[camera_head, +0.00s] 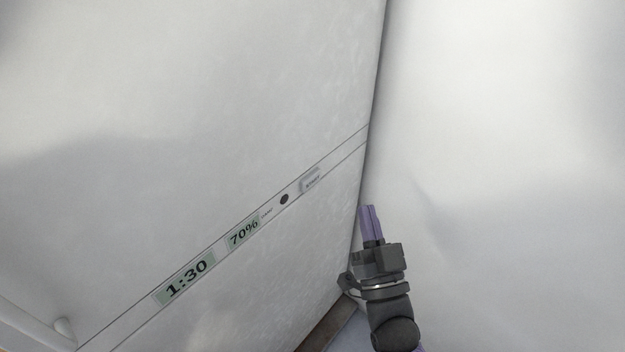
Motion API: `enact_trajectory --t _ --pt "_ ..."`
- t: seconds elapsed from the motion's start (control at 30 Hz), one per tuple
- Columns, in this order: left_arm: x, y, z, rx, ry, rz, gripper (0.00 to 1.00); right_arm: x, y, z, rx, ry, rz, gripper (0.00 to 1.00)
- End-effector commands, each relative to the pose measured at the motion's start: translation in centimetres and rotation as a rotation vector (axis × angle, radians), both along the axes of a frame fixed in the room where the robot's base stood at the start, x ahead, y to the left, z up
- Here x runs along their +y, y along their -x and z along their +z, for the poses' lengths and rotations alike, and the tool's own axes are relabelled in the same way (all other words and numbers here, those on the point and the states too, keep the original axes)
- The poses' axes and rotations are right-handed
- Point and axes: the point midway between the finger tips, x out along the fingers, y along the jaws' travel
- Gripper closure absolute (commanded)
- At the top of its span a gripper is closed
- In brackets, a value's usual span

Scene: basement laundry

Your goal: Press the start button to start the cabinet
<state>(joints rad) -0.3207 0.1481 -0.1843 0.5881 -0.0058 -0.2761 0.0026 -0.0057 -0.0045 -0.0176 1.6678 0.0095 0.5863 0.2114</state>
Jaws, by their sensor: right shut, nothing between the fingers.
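The cabinet (200,110) is a large white appliance front that fills the left and middle of the head view. A slanted control strip crosses it, with a display reading 1:30 (184,279), a display reading 70% (243,232), a dark round knob or button (284,199) and a pale rectangular start button (310,180) marked START. My right gripper (370,212) has purple fingers, shut and empty, pointing up. It appears below and right of the start button, beside the cabinet's right edge, with a visible gap to the button. My left gripper is not in view.
A plain white wall or panel (510,130) fills the right side. A handle (40,325) shows at the lower left of the cabinet front. A brownish strip of floor (325,328) shows below the cabinet's lower right corner.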

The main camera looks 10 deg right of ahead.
Motion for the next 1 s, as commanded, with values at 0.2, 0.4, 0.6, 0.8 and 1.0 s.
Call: enact_trajectory --t 0.2,0.4,0.6,0.8,1.0 --pt "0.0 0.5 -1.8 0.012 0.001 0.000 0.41 2.0 -2.6 -0.5 0.000 -0.002 0.000 1.00" --pt "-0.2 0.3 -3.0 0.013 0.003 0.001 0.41 3.7 -4.8 -0.4 0.001 -0.003 0.001 1.00" --pt "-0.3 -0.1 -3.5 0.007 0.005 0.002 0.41 4.6 -5.9 -0.2 0.000 -0.002 0.000 1.00" --pt "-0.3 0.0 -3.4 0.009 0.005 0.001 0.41 4.8 -6.1 -0.1 0.001 0.000 0.000 1.00" --pt "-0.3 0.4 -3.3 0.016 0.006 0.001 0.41 4.8 -6.1 -0.1 0.001 0.000 0.000 1.00"
